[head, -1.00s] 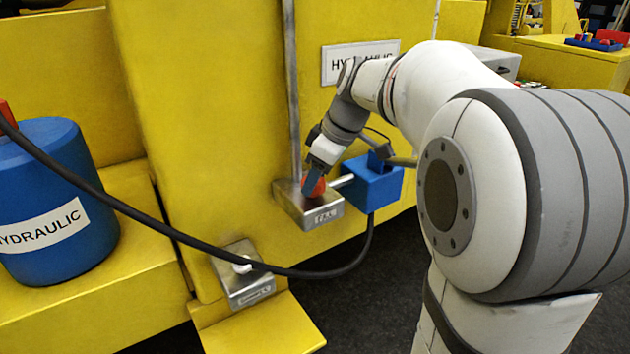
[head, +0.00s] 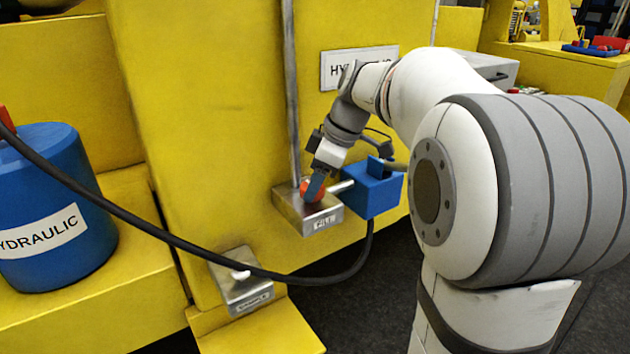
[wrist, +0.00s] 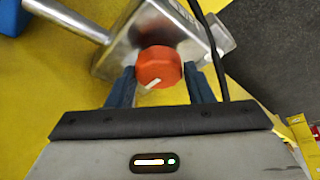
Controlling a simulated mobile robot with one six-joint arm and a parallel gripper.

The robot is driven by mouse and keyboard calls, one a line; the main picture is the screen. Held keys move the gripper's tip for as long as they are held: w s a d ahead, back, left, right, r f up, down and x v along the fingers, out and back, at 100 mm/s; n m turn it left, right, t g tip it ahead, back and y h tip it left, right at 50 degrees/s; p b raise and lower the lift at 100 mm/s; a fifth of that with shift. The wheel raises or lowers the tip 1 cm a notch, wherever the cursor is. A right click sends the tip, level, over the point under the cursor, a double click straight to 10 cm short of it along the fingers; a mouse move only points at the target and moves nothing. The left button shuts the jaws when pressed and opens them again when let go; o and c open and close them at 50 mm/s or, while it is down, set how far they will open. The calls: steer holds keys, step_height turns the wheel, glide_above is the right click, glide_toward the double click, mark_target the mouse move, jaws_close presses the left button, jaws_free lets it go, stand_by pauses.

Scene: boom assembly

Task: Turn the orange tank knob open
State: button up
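The orange knob (wrist: 159,67) sits on a metal block labelled FILL (head: 322,218), low on the yellow wall. It carries a white pointer mark, which points to the lower left in the wrist view. My gripper (wrist: 160,80) has its two blue fingers on either side of the knob, close against it with no clear gap. In the head view my gripper (head: 313,190) points down at the block, and a finger hides part of the knob.
A blue box (head: 372,190) stands right beside the block, joined by a metal pipe. A black hose (head: 150,228) runs in front to a blue HYDRAULIC tank (head: 55,200) at left. A second metal block (head: 245,295) with a white knob sits lower left.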

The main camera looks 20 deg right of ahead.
steer(key=o, duration=0.4)
steer(key=v, duration=0.8)
steer(key=shift+a, duration=0.15)
